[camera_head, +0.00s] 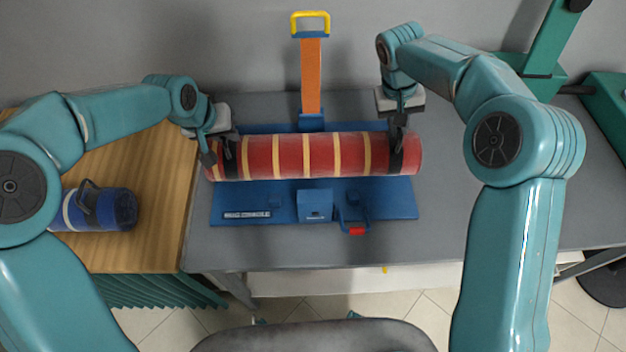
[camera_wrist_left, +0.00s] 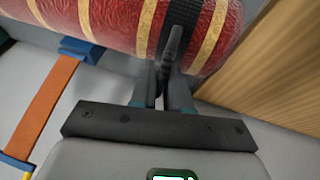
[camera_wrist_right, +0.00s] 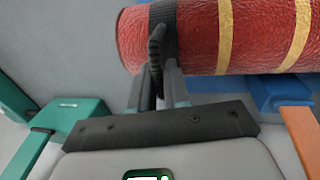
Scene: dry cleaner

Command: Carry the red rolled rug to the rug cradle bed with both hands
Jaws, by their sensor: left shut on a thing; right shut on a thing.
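The red rolled rug (camera_head: 290,156) with yellow stripes lies level over the blue rug cradle bed (camera_head: 390,200) in the head view. I cannot tell whether it rests on the bed or hangs just above it. My left gripper (camera_head: 222,150) is shut on the black strap handle near its left end; the rug also shows in the left wrist view (camera_wrist_left: 120,22). My right gripper (camera_head: 398,138) is shut on the black strap handle near its right end, and the rug shows in the right wrist view (camera_wrist_right: 270,35). The rug hides the middle of the bed.
A blue block (camera_head: 314,205) and a red-tipped part (camera_head: 355,231) are at the bed's front. A blue rolled rug (camera_head: 105,209) lies on the wooden table (camera_head: 160,180) at left. The grey table (camera_head: 500,200) is clear at right.

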